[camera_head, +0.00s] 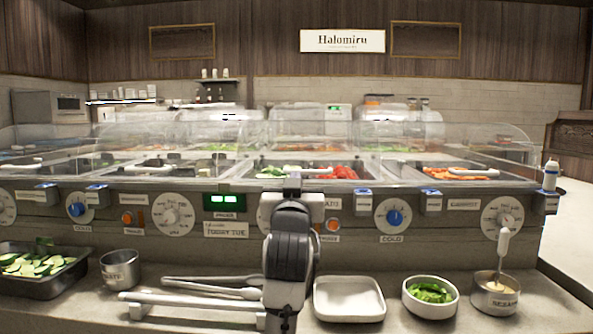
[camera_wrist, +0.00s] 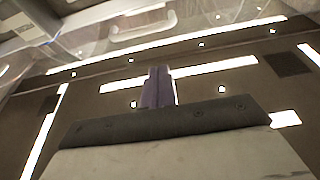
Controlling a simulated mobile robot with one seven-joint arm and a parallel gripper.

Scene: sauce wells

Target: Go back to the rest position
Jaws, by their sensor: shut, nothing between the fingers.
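My gripper (camera_wrist: 158,74) shows in the wrist view with its two narrow fingers together and nothing between them. It points up toward the clear covers and bright ceiling lights. In the head view my arm rises at the middle of the picture, in front of the counter's control panel, with its end just below the food wells. The fingers are too small to make out there. The arm hides part of a dial and part of the counter behind it.
Food wells under a clear guard (camera_head: 180,140) line the back. On the front ledge are a cucumber tray (camera_head: 40,288), a metal cup (camera_head: 119,268), tongs (camera_head: 212,286), an empty white dish (camera_head: 349,299), a green-filled bowl (camera_head: 430,309) and a sauce pot (camera_head: 494,301) with a ladle.

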